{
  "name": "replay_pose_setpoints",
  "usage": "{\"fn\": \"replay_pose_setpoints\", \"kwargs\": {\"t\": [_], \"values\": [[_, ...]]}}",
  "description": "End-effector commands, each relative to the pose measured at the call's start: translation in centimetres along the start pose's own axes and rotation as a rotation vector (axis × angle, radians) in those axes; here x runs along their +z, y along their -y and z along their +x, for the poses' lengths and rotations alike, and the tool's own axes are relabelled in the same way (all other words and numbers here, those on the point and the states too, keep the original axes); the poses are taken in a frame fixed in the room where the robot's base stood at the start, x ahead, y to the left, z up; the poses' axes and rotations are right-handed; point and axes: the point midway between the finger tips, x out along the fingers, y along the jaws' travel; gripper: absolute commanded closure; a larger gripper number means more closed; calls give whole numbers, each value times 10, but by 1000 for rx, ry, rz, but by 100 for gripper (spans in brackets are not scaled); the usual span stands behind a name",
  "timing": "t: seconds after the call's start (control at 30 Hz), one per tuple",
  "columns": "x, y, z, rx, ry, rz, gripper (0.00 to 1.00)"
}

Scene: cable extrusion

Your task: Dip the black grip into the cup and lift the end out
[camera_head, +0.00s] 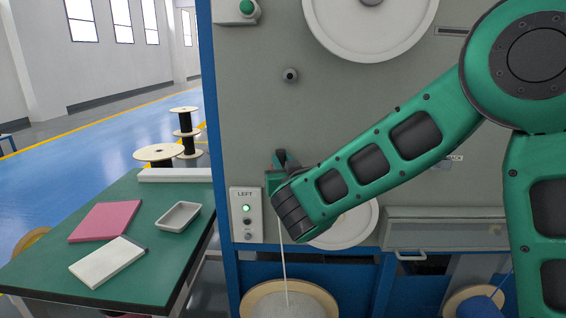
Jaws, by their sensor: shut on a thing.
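My gripper (286,161) shows as a dark piece just above my green wrist, in front of the machine, and is mostly hidden by the wrist. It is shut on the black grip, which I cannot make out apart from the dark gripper. A white cable (284,268) rises from a wooden spool (262,294) at the bottom and goes out of sight at my wrist. I see no cup for certain; a small white open dish (178,217) lies on the green table, left of my gripper and apart from it.
The green table (60,267) also bears a pink pad (104,221) and a pale book-like block (107,261). White wheels (345,225) and a blue spool (474,302) are on the machine.

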Motion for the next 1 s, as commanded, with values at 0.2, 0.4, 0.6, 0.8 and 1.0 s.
{"fn": "replay_pose_setpoints", "kwargs": {"t": [0.2,0.4,0.6,0.8,1.0], "values": [[0,1,0,-1,0,0,100],[1,2,0,-2,0,0,100],[4,2,0,-2,0,1,100],[6,2,0,-2,0,1,100],[6,2,0,-2,0,1,100]]}}
